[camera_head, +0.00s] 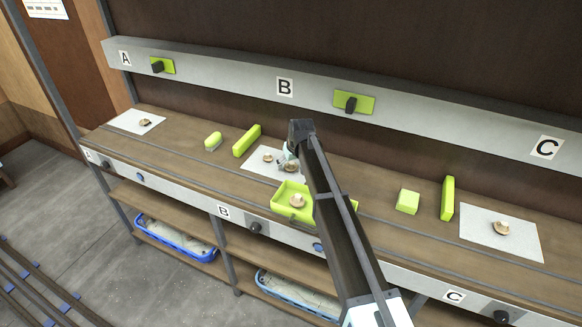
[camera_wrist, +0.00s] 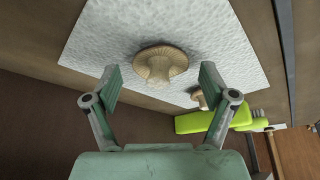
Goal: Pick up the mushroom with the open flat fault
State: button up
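My gripper (camera_wrist: 159,70) is open and empty in the wrist view, with one finger on each side of a tan mushroom (camera_wrist: 162,64). This mushroom has a wide, flat cap and a pale stub facing me. I cannot tell whether the fingers touch it. A smaller mushroom (camera_wrist: 198,97) lies near the right finger. Both lie on a white textured sheet (camera_wrist: 222,28). In the head view my gripper (camera_head: 288,158) is low over the white sheet at B (camera_head: 255,165), beside the larger mushroom (camera_head: 291,168); the smaller mushroom (camera_head: 267,158) lies to its left.
A green tray (camera_head: 279,206) holding a mushroom (camera_head: 298,200) stands in front of the sheet. Further mushrooms lie on sheets at A (camera_head: 144,123) and C (camera_head: 501,228). A wall ledge (camera_head: 230,75) runs behind.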

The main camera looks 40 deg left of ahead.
jog(key=c, duration=0.6)
